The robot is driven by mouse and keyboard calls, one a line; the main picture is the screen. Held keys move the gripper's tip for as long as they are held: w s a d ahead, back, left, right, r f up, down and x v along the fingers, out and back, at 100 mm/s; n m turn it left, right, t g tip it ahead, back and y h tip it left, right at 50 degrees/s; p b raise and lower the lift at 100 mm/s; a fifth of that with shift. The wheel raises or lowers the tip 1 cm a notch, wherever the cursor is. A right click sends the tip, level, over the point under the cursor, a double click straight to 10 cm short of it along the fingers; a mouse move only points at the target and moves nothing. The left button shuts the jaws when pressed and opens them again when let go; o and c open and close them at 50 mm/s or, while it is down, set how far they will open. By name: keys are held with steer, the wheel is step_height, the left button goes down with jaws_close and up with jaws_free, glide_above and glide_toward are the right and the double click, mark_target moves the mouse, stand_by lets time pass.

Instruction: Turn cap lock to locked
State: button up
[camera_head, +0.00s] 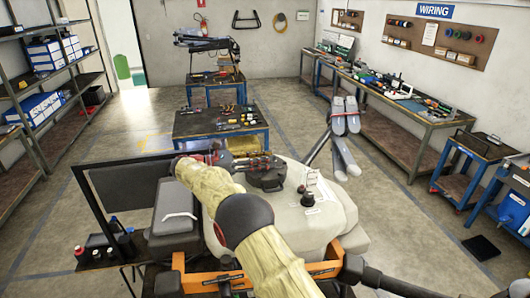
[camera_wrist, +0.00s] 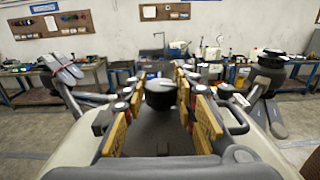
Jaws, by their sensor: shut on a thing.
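The cap lock is on a large dark round cap (camera_head: 266,179) on top of the pale grey tank (camera_head: 318,222) of the drone, in the head view. My gripper (camera_head: 266,160) reaches in from the left, low over this cap, and partly hides it. In the wrist view my gripper (camera_wrist: 160,88) has its yellow-padded fingers on either side of a black round-topped knob (camera_wrist: 160,94) and is shut on it. The knob stands up from a dark flat surface. Which way the lock is turned I cannot tell.
Small black fittings (camera_head: 307,199) stand on the tank right of the cap. Folded grey drone arms (camera_head: 345,122) rise behind it. A blue-framed tool table (camera_head: 222,122) stands beyond, with workbenches (camera_head: 410,105) along the right wall and shelves (camera_head: 48,85) at left.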

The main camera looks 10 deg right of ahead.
steer(key=shift+g+p, duration=0.3)
stand_by(0.4)
steer(key=o, duration=1.2)
steer(key=shift+c, duration=0.2)
steer(key=shift+r, duration=0.1)
step_height(320, 180, up, 10)
steer(key=shift+f, duration=0.15)
